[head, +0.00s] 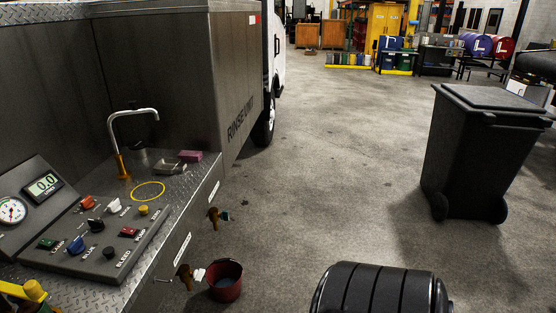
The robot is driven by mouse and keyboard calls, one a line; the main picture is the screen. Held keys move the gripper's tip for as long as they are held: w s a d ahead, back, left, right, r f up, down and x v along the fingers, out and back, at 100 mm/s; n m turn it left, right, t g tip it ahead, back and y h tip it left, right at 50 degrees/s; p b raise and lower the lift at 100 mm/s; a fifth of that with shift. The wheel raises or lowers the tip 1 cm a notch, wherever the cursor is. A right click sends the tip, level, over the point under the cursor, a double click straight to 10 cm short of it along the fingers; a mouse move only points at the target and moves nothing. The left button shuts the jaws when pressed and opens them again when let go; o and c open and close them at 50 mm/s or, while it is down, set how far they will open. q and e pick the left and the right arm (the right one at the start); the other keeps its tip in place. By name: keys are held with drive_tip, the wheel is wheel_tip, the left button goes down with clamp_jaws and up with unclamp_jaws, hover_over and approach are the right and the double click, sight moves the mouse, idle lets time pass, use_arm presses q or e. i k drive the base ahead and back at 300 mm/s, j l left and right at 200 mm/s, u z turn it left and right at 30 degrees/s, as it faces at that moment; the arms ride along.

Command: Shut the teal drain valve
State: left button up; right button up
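A brass tap (213,217) sticks out from the side of the metal rinse unit, with a small teal handle (225,216) on its right side. The handle is small and dark here, and I cannot tell whether it is turned open or shut. A second brass tap (184,277) with a white handle (198,274) sits lower and nearer on the same side. A dark red bucket (225,281) stands on the floor beside this nearer tap. Neither of my grippers is in view.
A sloped control panel (95,235) with coloured knobs, a gauge and a display sits on the unit's deck. A curved metal spout (133,112) stands behind it. A black wheeled bin (480,150) stands at right. Open concrete floor (330,170) lies between unit and bin.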

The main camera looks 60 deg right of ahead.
sight(224, 214)
drive_tip(key=z, duration=1.55)
drive_tip(key=i+l, duration=0.2)
